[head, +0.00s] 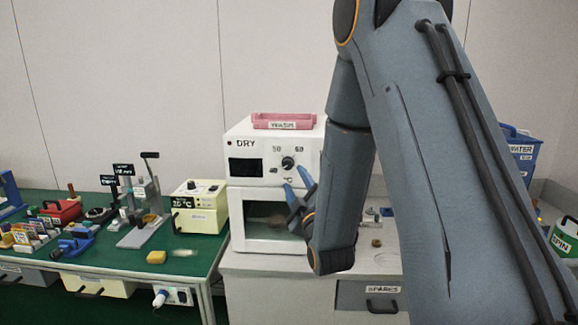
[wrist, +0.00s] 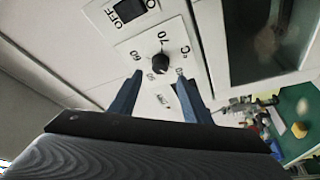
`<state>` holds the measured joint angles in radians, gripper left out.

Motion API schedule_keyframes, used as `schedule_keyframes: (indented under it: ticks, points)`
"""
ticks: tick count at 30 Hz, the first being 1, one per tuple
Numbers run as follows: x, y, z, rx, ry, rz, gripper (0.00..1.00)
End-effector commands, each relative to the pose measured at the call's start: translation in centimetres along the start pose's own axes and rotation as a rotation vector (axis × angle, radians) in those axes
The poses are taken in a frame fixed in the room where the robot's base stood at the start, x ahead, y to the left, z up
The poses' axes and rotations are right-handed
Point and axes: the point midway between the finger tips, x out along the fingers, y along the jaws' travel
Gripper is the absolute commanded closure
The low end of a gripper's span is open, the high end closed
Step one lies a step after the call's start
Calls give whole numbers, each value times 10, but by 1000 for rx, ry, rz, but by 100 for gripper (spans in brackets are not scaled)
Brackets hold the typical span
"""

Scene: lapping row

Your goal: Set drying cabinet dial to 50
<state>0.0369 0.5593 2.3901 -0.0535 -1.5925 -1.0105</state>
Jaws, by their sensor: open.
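The drying cabinet (head: 240,143) is a white box marked DRY, with a dark display and a glass-fronted door below. Its dial (head: 288,163) is a small black knob on the front panel, with numbers around it. The dial also shows in the wrist view (wrist: 160,64), on a pale plate with 60, 70 and °C readable. I cannot tell which number the dial points to. My gripper (head: 295,180) is open, its blue fingers just in front of and below the dial. In the wrist view, the fingers (wrist: 158,77) stand apart on either side of the dial, not visibly touching it.
A pink tray marked WASH (head: 284,122) lies on the cabinet top. A cream box (head: 200,208) stands left on the green bench (head: 100,255) among small tools. A SPARES drawer (head: 370,296) is below. A blue WATER bin (head: 522,155) stands right.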

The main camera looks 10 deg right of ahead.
Motion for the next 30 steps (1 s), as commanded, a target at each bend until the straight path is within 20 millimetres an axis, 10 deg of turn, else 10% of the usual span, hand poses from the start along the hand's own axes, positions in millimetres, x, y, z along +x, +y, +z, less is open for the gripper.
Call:
schedule_keyframes:
  ticks: [14,26,30]
  points:
    - [64,1,-1,1,1,1,56]
    - [74,0,0,2,0,0,56]
    - [73,0,0,2,0,0,78]
